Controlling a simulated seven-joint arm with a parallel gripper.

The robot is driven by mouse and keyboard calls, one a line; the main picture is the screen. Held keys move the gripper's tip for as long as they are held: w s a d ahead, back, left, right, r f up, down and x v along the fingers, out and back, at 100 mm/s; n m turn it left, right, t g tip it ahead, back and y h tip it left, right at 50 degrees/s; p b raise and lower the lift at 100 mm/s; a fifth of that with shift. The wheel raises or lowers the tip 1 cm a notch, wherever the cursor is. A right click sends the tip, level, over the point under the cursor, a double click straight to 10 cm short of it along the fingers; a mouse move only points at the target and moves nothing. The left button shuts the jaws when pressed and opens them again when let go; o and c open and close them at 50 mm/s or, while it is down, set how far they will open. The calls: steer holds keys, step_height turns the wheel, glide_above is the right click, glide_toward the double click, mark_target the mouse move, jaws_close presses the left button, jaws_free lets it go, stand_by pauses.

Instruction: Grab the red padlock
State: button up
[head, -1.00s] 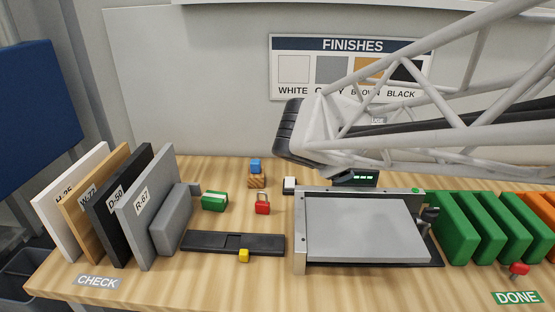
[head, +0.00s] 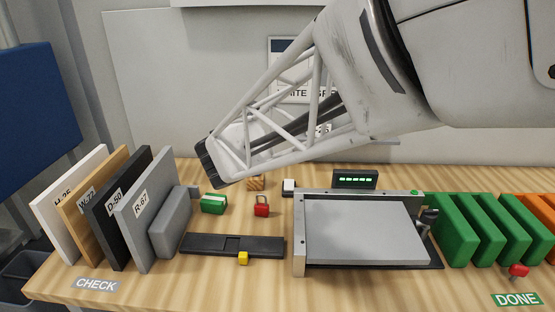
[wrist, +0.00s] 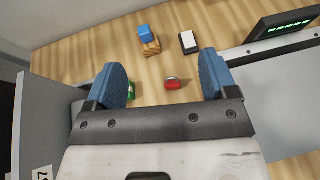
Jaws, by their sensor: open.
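The red padlock (head: 261,210) stands on the wooden bench near its middle, left of the grey panel fixture. In the wrist view the padlock (wrist: 173,83) shows between the two blue fingertips, a little beyond them. My gripper (wrist: 166,80) is open and empty, with its fingers spread wide.
A green block (head: 213,203) sits left of the padlock, and a white-topped block (head: 288,187) behind it. A blue block (wrist: 145,30) rests on a wooden cube (wrist: 150,46). A black rail (head: 210,245) with a yellow piece (head: 243,258) lies in front. Upright panels (head: 150,215) stand at left.

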glide_toward(261, 206)
steer(key=x, duration=0.2)
steer(key=shift+w+d, duration=0.2)
steer(key=shift+w, duration=0.2)
steer(key=shift+w, duration=0.1)
steer(key=shift+x, duration=1.2)
steer(key=shift+w+f, duration=0.1)
steer(key=shift+x, duration=2.5)
steer(key=shift+a+f, duration=0.1)
steer(key=shift+f, duration=0.05)
steer(key=c, duration=1)
